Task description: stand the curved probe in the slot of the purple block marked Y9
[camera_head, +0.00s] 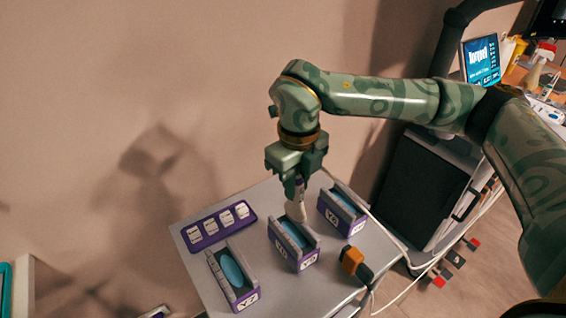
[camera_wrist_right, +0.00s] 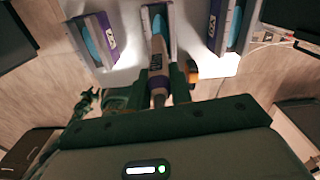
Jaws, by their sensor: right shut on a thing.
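The curved probe (camera_head: 298,210) is pale with a purple band, and hangs roughly upright from my right gripper (camera_head: 298,180), which is shut on it. In the right wrist view the probe (camera_wrist_right: 158,65) runs from between the fingers (camera_wrist_right: 160,88) toward the middle block. The middle purple block (camera_head: 293,246) carries a small label that looks like Y9, and has a blue inset on top. The probe's lower end is at this block's back part; I cannot tell whether it is in the slot or just above it. My left gripper is not in view.
Similar purple blocks stand left (camera_head: 234,278) and right (camera_head: 342,210) of the middle one, close by. A purple rack with white pieces (camera_head: 219,226) lies behind left. An orange and black item (camera_head: 354,264) sits at front right. A cable runs along the right edge of the grey tabletop (camera_head: 330,285).

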